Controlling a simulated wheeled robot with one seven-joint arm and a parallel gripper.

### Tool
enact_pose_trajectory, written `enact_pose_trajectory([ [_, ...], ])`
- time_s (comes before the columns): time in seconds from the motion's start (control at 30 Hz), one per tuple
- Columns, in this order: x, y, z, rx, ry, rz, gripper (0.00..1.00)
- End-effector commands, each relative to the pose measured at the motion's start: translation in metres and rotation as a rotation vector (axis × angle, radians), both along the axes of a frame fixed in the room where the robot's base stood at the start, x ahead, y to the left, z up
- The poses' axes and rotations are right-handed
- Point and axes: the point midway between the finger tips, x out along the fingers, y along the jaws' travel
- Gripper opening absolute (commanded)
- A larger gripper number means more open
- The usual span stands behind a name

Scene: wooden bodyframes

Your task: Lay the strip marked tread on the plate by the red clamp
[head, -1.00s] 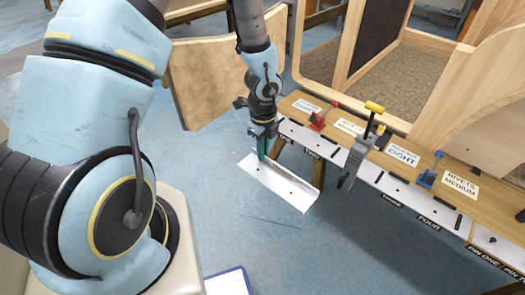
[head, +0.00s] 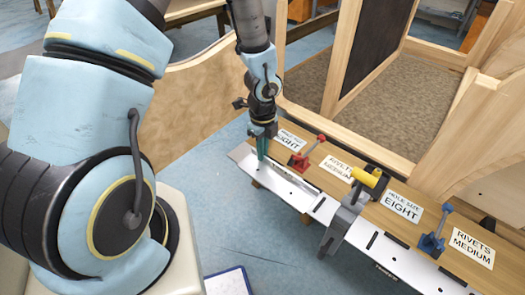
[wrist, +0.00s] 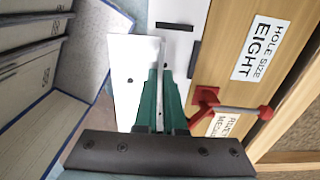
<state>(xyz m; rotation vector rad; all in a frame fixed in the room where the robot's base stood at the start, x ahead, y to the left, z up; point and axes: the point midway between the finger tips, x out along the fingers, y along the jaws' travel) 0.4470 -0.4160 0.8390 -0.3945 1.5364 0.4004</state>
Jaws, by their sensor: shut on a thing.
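My gripper (head: 262,152) is shut on a white strip with small holes (head: 287,187). In the wrist view the green fingers (wrist: 160,92) grip the strip (wrist: 128,75) along its edge. No marking on it can be read. The strip is at the bench's front edge, in front of the red clamp (head: 303,156), which also shows in the wrist view (wrist: 205,97). A pale plate with black slots (wrist: 176,42) lies beside the strip and is partly hidden by it. Whether strip and plate touch, I cannot tell.
Along the wooden bench stand a grey clamp with a yellow handle (head: 345,215) and a blue clamp (head: 432,240). Printed cards, including hole size eight (head: 401,206), lie between them. A curved wooden panel (head: 195,105) stands behind at left. Open floor lies in front.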

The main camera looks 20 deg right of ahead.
Motion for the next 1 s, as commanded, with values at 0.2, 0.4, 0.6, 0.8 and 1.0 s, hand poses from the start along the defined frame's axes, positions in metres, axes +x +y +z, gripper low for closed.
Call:
enact_pose_trajectory([
  [0.2, 0.0, 0.0, -0.026, 0.0, 0.0, 0.0, 0.0],
  [0.4, 0.0, 0.0, -0.045, 0.0, 0.0, -0.001, 0.0],
  [0.6, 0.009, -0.015, -0.04, -0.001, 0.0, 0.0, 0.0],
  [0.8, 0.017, -0.031, -0.042, -0.001, 0.0, 0.0, 0.0],
  [1.0, 0.022, -0.041, -0.043, -0.001, 0.0, -0.001, 0.0],
])
